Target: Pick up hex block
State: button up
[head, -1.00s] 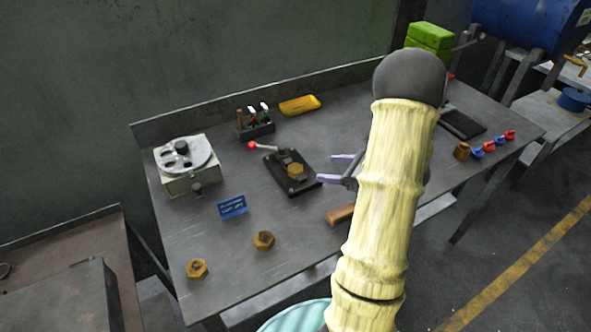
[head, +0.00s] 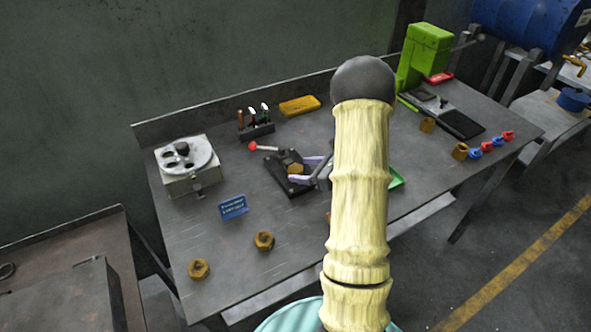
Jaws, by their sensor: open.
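A brass hex block (head: 295,168) sits on a black fixture (head: 278,172) with a red-knobbed lever, near the middle of the bench. My gripper (head: 299,169) is open, its two lavender fingers reaching in from the right at the hex block. One finger shows on the far side and one on the near side; I cannot tell whether either touches it. My arm covers the gripper's rear and part of the bench. Two more hex blocks with centre holes, one at front left (head: 198,269) and one nearer the fixture (head: 264,240), lie on the bench.
A dial device (head: 186,165) and a blue sign (head: 233,207) stand left. A tool holder (head: 256,131) and yellow case (head: 300,105) are behind. A green press (head: 425,55), brass pieces (head: 460,151) and red and blue parts (head: 487,147) are right. The front-left bench surface is mostly clear.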

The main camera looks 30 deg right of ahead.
jog(key=shift+x, duration=1.15)
jog(key=c, duration=1.3)
